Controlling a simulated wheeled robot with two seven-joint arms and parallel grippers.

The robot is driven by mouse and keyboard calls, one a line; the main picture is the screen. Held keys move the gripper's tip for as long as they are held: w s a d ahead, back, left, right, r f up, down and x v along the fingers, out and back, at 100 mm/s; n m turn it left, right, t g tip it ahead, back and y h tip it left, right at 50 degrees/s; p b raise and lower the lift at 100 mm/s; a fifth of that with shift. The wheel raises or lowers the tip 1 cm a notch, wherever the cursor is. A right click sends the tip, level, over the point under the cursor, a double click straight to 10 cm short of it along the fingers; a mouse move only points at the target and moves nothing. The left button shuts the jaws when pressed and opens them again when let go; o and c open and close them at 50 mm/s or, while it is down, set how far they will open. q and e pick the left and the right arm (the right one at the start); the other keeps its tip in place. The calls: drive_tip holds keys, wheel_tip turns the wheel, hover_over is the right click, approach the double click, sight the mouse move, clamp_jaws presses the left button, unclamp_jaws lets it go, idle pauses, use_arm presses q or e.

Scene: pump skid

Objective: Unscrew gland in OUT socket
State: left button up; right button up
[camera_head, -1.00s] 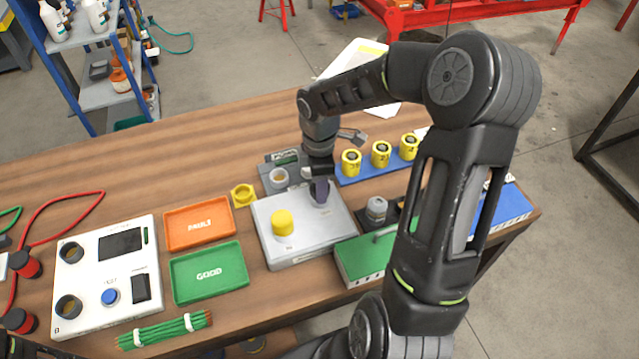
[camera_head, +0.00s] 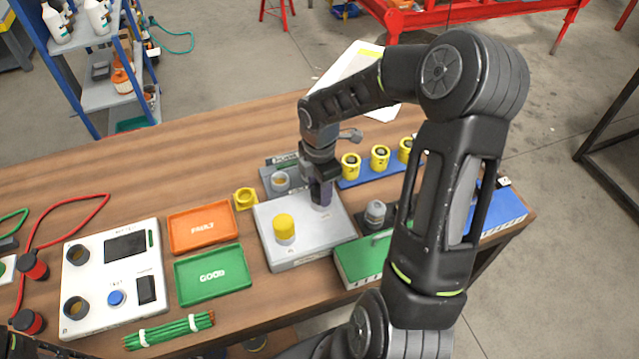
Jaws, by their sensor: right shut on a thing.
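The grey pump box (camera_head: 283,258) stands on the bench with a yellow gland (camera_head: 284,227) upright on its left part. My right gripper (camera_head: 321,197) points down at the right rear part of the box. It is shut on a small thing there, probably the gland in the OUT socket. The fingers hide that thing and the socket, so I cannot tell how far it is screwed in. My left gripper is not in view.
Left of the box lie an orange FAULT tray (camera_head: 201,246) and a green GOOD tray (camera_head: 237,280), both empty. A blue rack (camera_head: 352,183) with yellow cylinders stands behind right. A grey knobbed part (camera_head: 375,213) and a green case (camera_head: 350,262) are close on the right.

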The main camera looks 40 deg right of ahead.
idle(0.4)
drive_tip(key=shift+r+n+p, duration=0.1)
drive_tip(key=shift+n+p, duration=0.55)
drive_tip(key=shift+n, duration=0.35)
drive_tip(key=n, duration=0.3)
drive_tip(key=o, duration=1.4)
